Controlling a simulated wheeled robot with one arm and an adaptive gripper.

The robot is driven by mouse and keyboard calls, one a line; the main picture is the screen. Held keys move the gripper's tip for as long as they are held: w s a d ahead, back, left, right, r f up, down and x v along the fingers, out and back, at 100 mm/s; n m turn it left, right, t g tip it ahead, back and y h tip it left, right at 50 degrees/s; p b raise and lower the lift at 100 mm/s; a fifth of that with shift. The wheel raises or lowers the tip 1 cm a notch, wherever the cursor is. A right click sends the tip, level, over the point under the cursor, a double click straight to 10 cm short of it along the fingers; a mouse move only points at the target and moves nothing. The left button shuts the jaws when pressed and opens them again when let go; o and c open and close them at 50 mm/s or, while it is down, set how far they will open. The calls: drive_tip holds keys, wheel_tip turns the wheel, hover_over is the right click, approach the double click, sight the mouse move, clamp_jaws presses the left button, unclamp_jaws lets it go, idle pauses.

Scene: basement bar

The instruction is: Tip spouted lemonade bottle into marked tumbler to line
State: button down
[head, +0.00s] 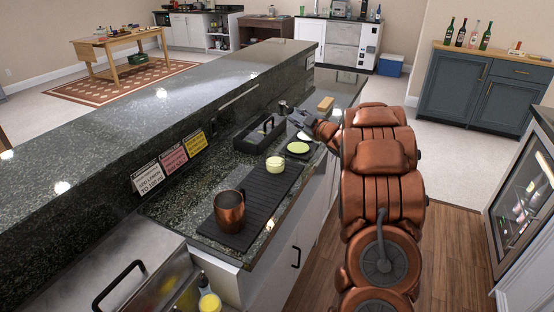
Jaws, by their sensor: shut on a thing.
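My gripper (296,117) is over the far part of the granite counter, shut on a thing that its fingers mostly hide. I cannot tell whether that thing is the lemonade bottle. A small dark metallic piece (283,106) shows just left of the fingers. Below the gripper is a whitish patch (304,136), too small to make out. A round pale-green top (298,148) shows on a dark square coaster. A pale yellow cup-like thing (275,165) stands on the black mat. A yellow bottle (209,300) is cut off at the bottom edge. No tumbler line is readable.
A copper mug (230,210) stands on the near end of the black ribbed mat (258,198). A black caddy (259,135) sits left of my gripper. The raised granite ledge (150,110) bounds the left, with colored cards (173,158) against it. A wooden block (325,104) lies beyond.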

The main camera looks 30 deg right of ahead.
drive_tip(key=shift+r+m+p, duration=0.85)
drive_tip(key=shift+m+p, duration=0.35)
drive_tip(key=shift+p, duration=1.8)
drive_tip(key=shift+r+m+p, duration=0.85)
drive_tip(key=shift+m+p, duration=0.35)
drive_tip(key=shift+p, duration=1.75)
drive_tip(key=shift+r+m+p, duration=0.4)
drive_tip(key=shift+m+p, duration=0.3)
drive_tip(key=shift+p, duration=0.25)
drive_tip(key=shift+m+y+b, duration=0.3)
drive_tip(key=shift+m+b, duration=0.1)
drive_tip(key=shift+r+m, duration=0.4)
drive_tip(key=shift+m, duration=0.4)
